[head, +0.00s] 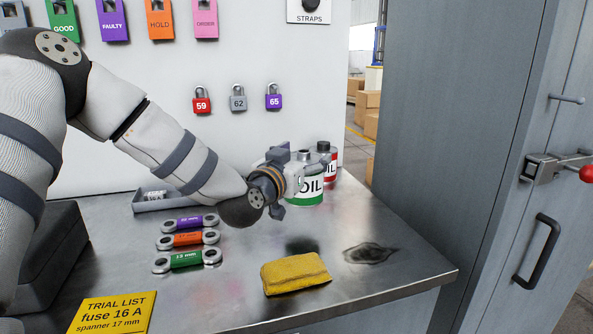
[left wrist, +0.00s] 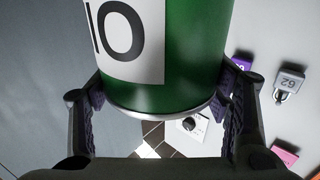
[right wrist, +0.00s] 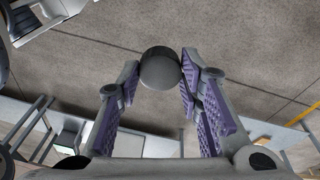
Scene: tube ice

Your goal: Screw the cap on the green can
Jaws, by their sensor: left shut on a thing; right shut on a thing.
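The green can (head: 303,201) with a white OIL label is near the back right of the metal bench, and I cannot tell whether it touches the bench. My left gripper (head: 300,176) is shut around its side. In the left wrist view the green can (left wrist: 190,60) fills the space between the two fingers (left wrist: 165,108). In the head view its grey neck (head: 305,154) shows with no cap on it. A round black cap (right wrist: 160,68) is held at the fingertips of my right gripper (right wrist: 158,80), over the floor. The right gripper is outside the head view.
A red can (head: 333,163) with a black top stands behind the green one. A grey cabinet (head: 460,130) stands to the right.

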